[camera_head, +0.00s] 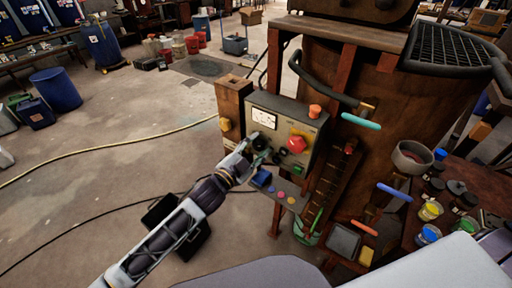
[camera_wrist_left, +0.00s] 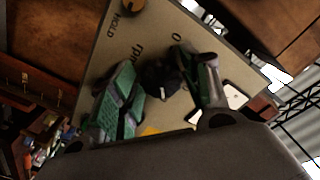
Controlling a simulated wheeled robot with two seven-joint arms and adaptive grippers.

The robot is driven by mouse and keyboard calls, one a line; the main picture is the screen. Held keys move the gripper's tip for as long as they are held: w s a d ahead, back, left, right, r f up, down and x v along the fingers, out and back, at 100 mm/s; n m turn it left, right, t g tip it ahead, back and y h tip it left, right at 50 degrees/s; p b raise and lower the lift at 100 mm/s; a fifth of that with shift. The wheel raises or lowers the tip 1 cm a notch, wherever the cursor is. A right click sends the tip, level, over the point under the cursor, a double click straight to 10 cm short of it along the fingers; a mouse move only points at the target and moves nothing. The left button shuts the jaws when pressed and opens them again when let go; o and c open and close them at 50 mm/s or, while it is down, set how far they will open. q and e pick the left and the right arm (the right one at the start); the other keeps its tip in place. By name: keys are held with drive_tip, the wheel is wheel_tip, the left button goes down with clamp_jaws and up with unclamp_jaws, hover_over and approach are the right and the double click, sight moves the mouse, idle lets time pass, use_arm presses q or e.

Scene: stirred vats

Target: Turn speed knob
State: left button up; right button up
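In the left wrist view the fingers of my left gripper (camera_wrist_left: 160,82) stand on either side of a black knob (camera_wrist_left: 161,79), by the markings "rpm" and "0". The knob fills most of the gap; I cannot tell whether both pads touch it. My right gripper is not in view.
A small ledge (camera_head: 290,201) with coloured buttons lies below the panel. A teal-handled lever (camera_head: 361,122) and a blue handle (camera_head: 394,191) stick out at the right. Paint pots (camera_head: 430,211) stand farther right. The floor at left is mostly clear, with a hose and cable.

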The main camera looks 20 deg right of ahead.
use_arm(q)
drive_tip(key=shift+o, duration=0.5)
drive_tip(key=v, duration=1.2)
idle(0.3)
idle(0.6)
